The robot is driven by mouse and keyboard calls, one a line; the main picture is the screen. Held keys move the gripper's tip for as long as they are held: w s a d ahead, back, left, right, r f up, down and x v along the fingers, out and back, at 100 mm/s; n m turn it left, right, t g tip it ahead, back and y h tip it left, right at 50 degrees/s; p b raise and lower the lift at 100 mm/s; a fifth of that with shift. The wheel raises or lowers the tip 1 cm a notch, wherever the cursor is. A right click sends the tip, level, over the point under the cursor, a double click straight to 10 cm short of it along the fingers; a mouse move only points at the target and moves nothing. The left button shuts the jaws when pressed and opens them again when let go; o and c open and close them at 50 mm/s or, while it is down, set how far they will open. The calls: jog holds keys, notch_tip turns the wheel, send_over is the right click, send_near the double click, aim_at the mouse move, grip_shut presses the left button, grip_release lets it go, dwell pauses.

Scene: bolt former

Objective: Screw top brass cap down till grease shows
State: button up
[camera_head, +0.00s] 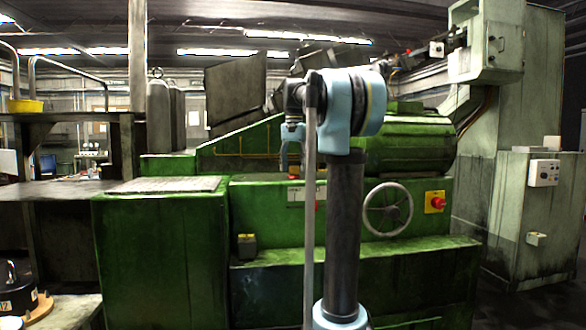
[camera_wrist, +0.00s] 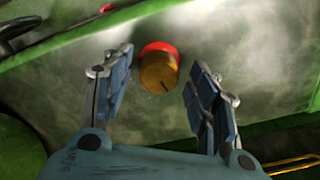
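In the wrist view a round brass cap (camera_wrist: 159,72) with a dark mark on its face sits on a green, worn machine surface. A red ring or band (camera_wrist: 158,48) shows along its upper edge. My gripper (camera_wrist: 162,82) is open, with one finger on each side of the cap. I see a gap between the cap and each finger. The fingers do not touch it in this view. In the head view my gripper (camera_head: 292,145) is at the green machine, left of my blue wrist. I see no clear grease.
The green machine (camera_head: 270,200) carries a handwheel (camera_head: 387,209) and a red stop button on a yellow plate (camera_head: 435,202) to the right. A yellow pipe (camera_wrist: 292,163) runs at the lower right of the wrist view. A grey cabinet (camera_head: 530,215) stands at far right.

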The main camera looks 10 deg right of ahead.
jog(key=shift+r, duration=0.15)
notch_tip(320, 180, up, 12)
dwell(0.7)
jog(key=shift+f, duration=0.2)
jog(key=s+f+n, duration=0.2)
jog(key=s+f, duration=0.9)
jog(key=f, duration=0.6)
jog(key=s+f+n+t, duration=0.1)
jog(key=s+f+n, duration=0.1)
jog(key=s+f, duration=1)
jog(key=s+f+n+t, duration=0.1)
jog(key=s+f+n, duration=0.1)
jog(key=s+f, duration=1)
notch_tip(320, 180, down, 10)
jog(key=shift+r, duration=0.1)
